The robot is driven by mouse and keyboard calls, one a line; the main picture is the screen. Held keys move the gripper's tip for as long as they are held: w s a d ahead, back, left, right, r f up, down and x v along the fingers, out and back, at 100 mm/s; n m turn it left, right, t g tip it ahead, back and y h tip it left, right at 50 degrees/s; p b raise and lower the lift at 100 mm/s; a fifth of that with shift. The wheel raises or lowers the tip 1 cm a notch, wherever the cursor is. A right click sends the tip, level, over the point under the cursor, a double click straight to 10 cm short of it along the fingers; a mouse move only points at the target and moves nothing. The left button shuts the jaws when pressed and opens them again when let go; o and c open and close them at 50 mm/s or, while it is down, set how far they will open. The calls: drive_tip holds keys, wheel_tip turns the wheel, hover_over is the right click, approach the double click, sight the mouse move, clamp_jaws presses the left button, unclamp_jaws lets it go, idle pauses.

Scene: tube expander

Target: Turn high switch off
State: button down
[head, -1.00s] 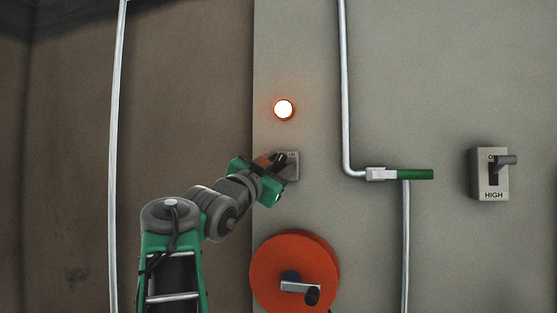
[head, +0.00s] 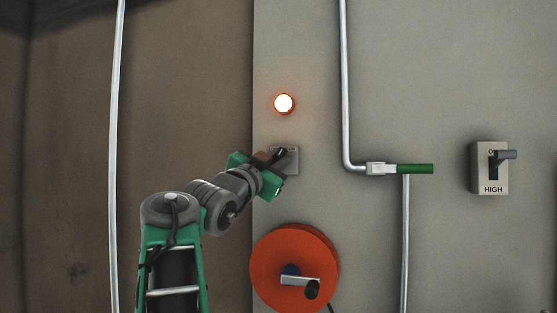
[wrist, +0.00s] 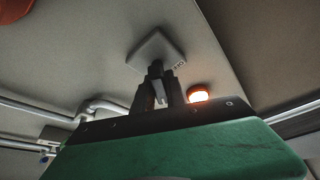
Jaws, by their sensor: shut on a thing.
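The HIGH switch (head: 490,182) is a grey box on the wall at the far right of the head view. Its dark lever (head: 505,154) sticks out at the upper part, beside a partly hidden label starting with O. My gripper (head: 277,158) is far to the left of it, at a smaller grey switch plate (head: 291,167). In the wrist view the fingers (wrist: 158,88) are close together in front of that plate (wrist: 150,46), shut on its small switch lever, which they mostly hide. The plate's label is only partly readable.
A lit lamp (head: 284,103) is above the small plate, and an orange reel with a crank (head: 268,255) is below it. A pipe (head: 345,90) and a green-handled valve (head: 414,168) lie between my gripper and the HIGH switch.

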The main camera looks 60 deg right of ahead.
drive_tip(key=shift+f+n+b, duration=0.1)
drive_tip(key=shift+n+b, duration=0.25)
drive_tip(key=shift+n, duration=0.15)
drive_tip(key=n+t+b, duration=0.1)
drive_tip(key=n+t, duration=0.1)
drive_tip(key=shift+f+n+h, duration=0.1)
drive_tip(key=shift+n+h, duration=0.2)
drive_tip(key=shift+n, duration=0.1)
drive_tip(key=n+t+b, duration=0.2)
drive_tip(key=n, duration=0.2)
drive_tip(key=n+t, duration=0.3)
drive_tip(key=n, duration=0.2)
drive_tip(key=shift+y+b, duration=0.4)
drive_tip(key=shift+w+r+n+t+y, duration=0.1)
drive_tip(key=shift+n+t+y, duration=0.25)
drive_tip(key=shift+n, duration=0.8)
drive_tip(key=shift+w+r+n+t+y, duration=0.1)
drive_tip(key=shift+n+t+y, duration=0.25)
drive_tip(key=shift+n, duration=0.8)
drive_tip(key=shift+t, duration=0.3)
drive_tip(key=c, duration=1.4)
unclamp_jaws()
